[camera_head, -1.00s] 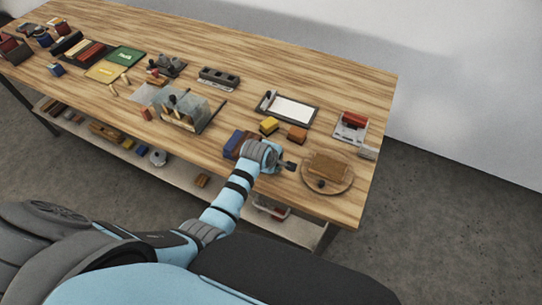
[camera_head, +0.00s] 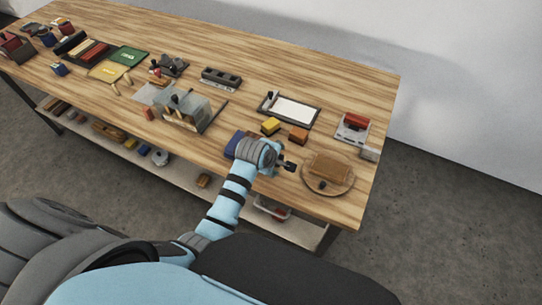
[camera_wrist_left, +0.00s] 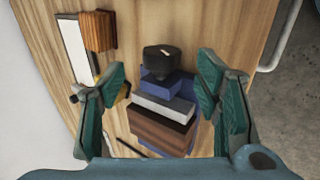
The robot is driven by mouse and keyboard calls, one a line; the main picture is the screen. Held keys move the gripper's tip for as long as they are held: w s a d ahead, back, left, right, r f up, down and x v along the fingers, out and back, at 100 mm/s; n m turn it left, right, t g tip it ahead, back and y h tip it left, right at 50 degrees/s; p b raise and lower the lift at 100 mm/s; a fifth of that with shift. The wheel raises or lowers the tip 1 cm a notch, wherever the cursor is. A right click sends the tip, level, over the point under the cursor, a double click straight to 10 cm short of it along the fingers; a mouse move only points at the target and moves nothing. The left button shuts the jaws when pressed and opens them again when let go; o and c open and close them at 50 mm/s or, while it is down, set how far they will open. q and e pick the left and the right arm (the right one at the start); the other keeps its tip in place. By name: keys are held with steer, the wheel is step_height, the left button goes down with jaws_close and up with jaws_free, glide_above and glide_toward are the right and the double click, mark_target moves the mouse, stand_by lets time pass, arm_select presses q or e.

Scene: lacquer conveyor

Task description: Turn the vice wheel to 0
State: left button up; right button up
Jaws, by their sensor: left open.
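The vice (camera_wrist_left: 160,115) stands on the wooden table, with blue, grey and brown parts; its blue side shows beside my wrist in the head view (camera_head: 234,144). Its black wheel (camera_wrist_left: 162,60) sits at the top of the vice in the left wrist view and bears a small light mark; no number can be read. It also appears as a dark shape in the head view (camera_head: 289,167). My left gripper (camera_head: 269,157) is open above the vice, its teal fingers either side of it in the wrist view (camera_wrist_left: 162,72). I cannot tell whether they touch it. My right gripper is not visible.
Yellow (camera_head: 271,125) and brown (camera_head: 299,135) blocks lie just behind my gripper. A clear box (camera_head: 190,110) stands left. The table's front edge is close.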

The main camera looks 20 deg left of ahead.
arm_select(q)
steer(key=v, duration=0.8)
steer(key=shift+d, duration=0.2)
steer(key=shift+w+r, duration=0.15)
steer(key=shift+w, duration=0.2)
steer(key=shift+c, duration=0.2)
steer(key=w+r+t+b, duration=0.2)
steer(key=w+r, duration=0.6)
steer(key=g+b, duration=0.2)
steer(key=g, duration=0.7)
glide_toward(280, 156)
step_height(280, 156, down, 11)
steer(key=shift+s+d+r+b, duration=0.1)
steer(key=shift+s+r+b, duration=0.1)
steer(key=shift+b, duration=1.05)
steer(key=shift+r, duration=0.1)
